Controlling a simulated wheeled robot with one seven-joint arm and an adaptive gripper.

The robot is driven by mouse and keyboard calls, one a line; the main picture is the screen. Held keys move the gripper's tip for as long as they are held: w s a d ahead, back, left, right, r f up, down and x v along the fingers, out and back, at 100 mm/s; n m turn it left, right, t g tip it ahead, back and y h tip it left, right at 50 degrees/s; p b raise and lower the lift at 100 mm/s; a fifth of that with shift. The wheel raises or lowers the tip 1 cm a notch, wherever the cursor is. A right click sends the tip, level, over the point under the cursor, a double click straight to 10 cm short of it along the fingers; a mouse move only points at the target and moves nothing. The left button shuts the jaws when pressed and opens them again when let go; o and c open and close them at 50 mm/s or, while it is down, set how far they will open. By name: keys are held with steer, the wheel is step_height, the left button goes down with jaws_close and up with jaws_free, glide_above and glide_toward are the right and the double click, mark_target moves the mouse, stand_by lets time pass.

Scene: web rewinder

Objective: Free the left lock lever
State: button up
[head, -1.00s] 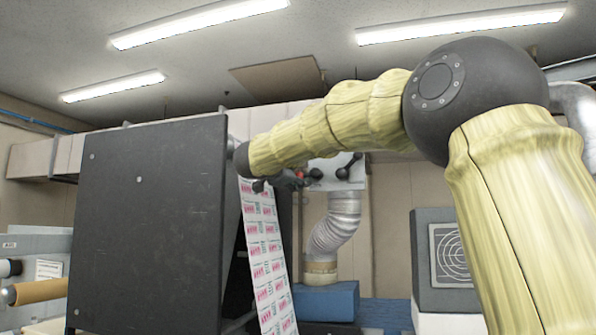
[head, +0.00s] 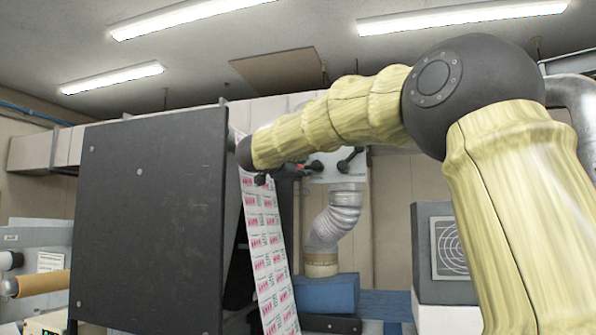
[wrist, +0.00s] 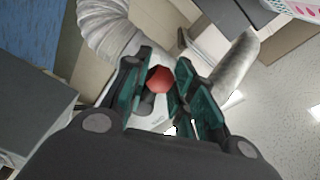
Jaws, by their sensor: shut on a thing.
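The lock lever in my grip ends in a red knob (wrist: 159,79), which shows between the finger pads in the wrist view. My gripper (wrist: 160,88) is shut on this knob, with a dark green pad on either side. In the head view, my gripper (head: 287,171) is small and dark in front of a light panel (head: 345,178), just right of the printed web. The lever's shaft is mostly hidden by the gripper. Black handles (head: 348,160) stand out on the panel to the right of the gripper.
A large dark plate (head: 150,220) stands left of my arm. The printed web (head: 265,255) slopes down beside it, close to the gripper. A ribbed grey duct (head: 335,220) hangs below the panel. A grey fan box (head: 447,250) stands at the right.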

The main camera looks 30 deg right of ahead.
steer(key=m, duration=0.1)
steer(key=r+m+b, duration=0.1)
steer(key=m, duration=0.1)
steer(key=shift+r+y, duration=0.1)
steer(key=shift+y, duration=0.2)
steer(key=m+b, duration=0.1)
steer(key=r+m+b, duration=0.1)
steer(key=m, duration=0.1)
steer(key=shift+s+d+r+y, duration=0.15)
steer(key=shift+r+y, duration=0.15)
steer(key=shift+s+d+r+m+t+y+b, duration=0.1)
steer(key=shift+s+d+r+m+y+b, duration=0.2)
steer(key=shift+m+b, duration=0.65)
steer(key=shift+s+d+r+m+t+y+b, duration=0.2)
steer(key=shift+r+m+b, duration=0.35)
steer(key=shift+m, duration=0.75)
steer(key=shift+s+d+r+m+y+b, duration=0.15)
steer(key=shift+s+r+m+b, duration=0.25)
steer(key=shift+m+b, duration=0.55)
steer(key=shift+d, duration=0.1)
steer(key=o, duration=0.7)
steer(key=shift+c, duration=0.2)
steer(key=o, duration=0.4)
steer(key=shift+s+r, duration=0.1)
